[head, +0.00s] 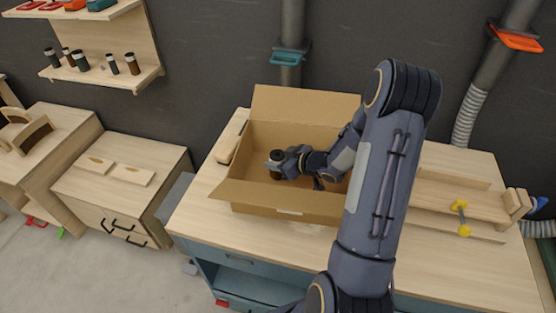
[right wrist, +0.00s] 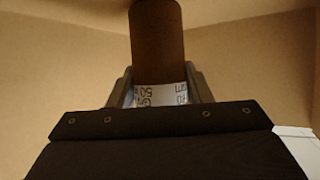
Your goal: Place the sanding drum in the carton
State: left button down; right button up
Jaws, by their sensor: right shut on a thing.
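The open cardboard carton (head: 285,206) stands on the wooden workbench with its flaps spread. My right gripper (head: 281,162) reaches into it from the right. It is shut on the sanding drum, a dark brown cylinder with a white printed band. In the right wrist view the drum (right wrist: 157,45) stands between the two fingers (right wrist: 160,88), with carton walls around it. In the head view the drum (head: 275,156) shows as a small dark shape at the gripper's tip, inside the carton's outline. Whether it touches the carton floor cannot be told. My left gripper is not in view.
The workbench (head: 450,268) has bare room in front of the carton. A wooden jig with yellow knobs (head: 462,218) lies to the right. A lower cabinet (head: 120,190) stands at left, and a wall shelf (head: 100,78) holds several small dark cylinders.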

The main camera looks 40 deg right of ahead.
jog(key=shift+f, duration=0.1)
jog(key=o, duration=1.1)
jog(key=shift+s+r, duration=0.1)
jog(key=shift+r, duration=0.15)
jog(key=v, duration=0.7)
jog(key=shift+s, duration=0.15)
